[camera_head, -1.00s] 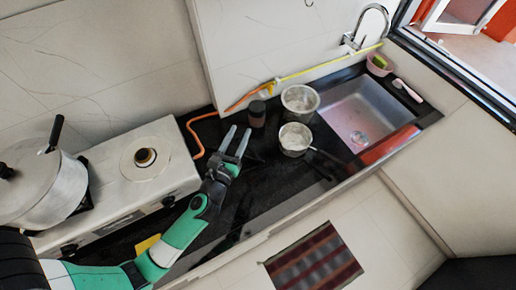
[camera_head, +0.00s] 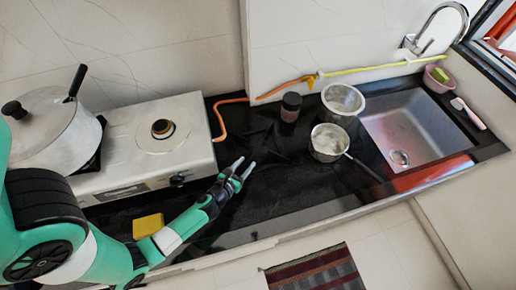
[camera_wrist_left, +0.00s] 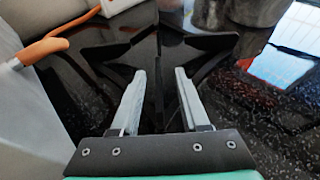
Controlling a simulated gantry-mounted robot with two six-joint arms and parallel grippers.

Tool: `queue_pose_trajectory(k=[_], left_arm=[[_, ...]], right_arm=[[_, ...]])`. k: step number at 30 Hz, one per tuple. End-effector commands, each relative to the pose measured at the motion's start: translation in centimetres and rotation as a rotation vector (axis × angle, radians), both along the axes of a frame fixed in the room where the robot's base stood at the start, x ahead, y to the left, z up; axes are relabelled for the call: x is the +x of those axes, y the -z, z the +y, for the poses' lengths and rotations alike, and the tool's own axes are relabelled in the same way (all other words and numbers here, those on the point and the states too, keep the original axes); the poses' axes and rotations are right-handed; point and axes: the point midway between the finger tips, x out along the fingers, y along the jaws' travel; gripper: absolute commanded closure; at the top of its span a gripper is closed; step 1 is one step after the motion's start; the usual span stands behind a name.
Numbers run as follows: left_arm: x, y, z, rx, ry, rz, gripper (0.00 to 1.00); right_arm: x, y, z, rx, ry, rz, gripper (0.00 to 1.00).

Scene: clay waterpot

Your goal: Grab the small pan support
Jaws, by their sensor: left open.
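The small pan support (camera_wrist_left: 108,52) is a black, low frame with spread arms lying on the glossy black counter. In the left wrist view it lies ahead of and partly between my fingers. In the head view it (camera_head: 270,140) is hard to make out, black on black, right of the stove. My left gripper (camera_head: 246,165) is open and empty, on the near side of the support. In the left wrist view its two grey fingers (camera_wrist_left: 160,76) point towards the support; I cannot tell whether they touch it. My right gripper is not in view.
A white stove (camera_head: 150,150) with a large pot (camera_head: 55,130) stands left. An orange hose (camera_head: 217,124) runs behind. A dark jar (camera_head: 291,107), a metal pot (camera_head: 343,101) and a saucepan (camera_head: 328,143) stand right, before the sink (camera_head: 415,120). A yellow sponge (camera_head: 148,226) lies by the stove.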

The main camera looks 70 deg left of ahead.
Motion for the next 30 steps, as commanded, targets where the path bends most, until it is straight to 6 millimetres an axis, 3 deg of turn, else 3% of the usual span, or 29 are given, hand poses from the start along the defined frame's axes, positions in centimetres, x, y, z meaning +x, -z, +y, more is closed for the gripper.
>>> queue_pose_trajectory(k=[12, 19, 27, 30], left_arm=[[3.4, 2.2, 2.9, 0.001, -0.001, -0.001, 0.55], [3.6, 2.2, 3.1, 0.000, 0.000, 0.000, 0.55], [3.6, 2.2, 3.0, 0.000, 0.000, 0.000, 1.00], [3.5, 2.2, 3.0, 0.000, 0.000, 0.000, 1.00]], right_arm=[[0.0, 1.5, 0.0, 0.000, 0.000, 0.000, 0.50], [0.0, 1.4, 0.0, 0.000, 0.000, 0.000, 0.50], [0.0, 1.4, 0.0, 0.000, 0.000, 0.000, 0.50], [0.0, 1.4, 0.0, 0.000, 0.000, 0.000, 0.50]])
